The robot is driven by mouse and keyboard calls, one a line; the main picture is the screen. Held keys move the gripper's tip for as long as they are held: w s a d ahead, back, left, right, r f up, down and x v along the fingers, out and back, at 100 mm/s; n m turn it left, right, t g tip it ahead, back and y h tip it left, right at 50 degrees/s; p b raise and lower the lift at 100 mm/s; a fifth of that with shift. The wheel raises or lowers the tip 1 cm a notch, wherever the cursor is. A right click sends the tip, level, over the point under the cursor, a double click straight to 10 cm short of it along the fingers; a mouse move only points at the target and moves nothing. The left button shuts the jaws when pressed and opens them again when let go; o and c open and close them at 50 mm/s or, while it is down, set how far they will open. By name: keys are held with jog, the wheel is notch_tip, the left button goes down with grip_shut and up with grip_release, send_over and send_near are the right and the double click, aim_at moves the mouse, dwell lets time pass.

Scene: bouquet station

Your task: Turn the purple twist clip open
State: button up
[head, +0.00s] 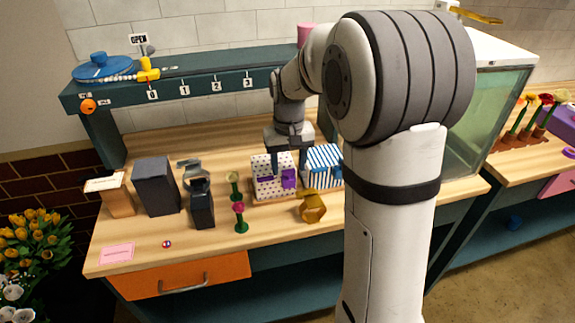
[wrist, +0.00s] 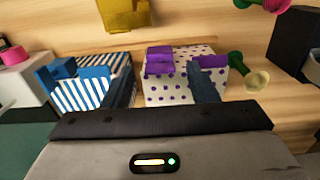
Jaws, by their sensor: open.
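The purple twist clip (head: 289,177) is on the front of a white box with purple dots (head: 262,187). In the wrist view the purple clip (wrist: 159,60) sits at the far edge of the dotted box (wrist: 170,92), with a second purple patch (wrist: 211,62) to its right. My gripper (head: 286,160) is above the dotted box, pointing down. In the wrist view its dark blue fingers (wrist: 160,82) are spread apart with nothing held between them. The clip lies just beyond the fingertips. I cannot tell whether a finger touches the box.
A blue-striped box (head: 325,168) stands right beside the dotted box. A gold hexagonal object (head: 313,208) lies in front. Green-stemmed items (head: 240,217), a dark vise-like tool (head: 202,205) and a dark block (head: 156,187) stand to the left. The front left of the bench is mostly clear.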

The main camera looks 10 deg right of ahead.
notch_tip(320, 180, up, 7)
jog(key=shift+r, duration=0.1)
dwell(0.5)
jog(key=s+f+t, duration=0.1)
jog(key=s+f, duration=0.1)
jog(key=s, duration=0.9)
jog(key=s+f+t, duration=0.1)
jog(key=s, duration=1)
jog(key=shift+a+f+t, duration=0.25)
jog(key=shift+f+t, duration=0.1)
jog(key=shift+t, duration=0.05)
jog(key=shift+c, duration=0.3)
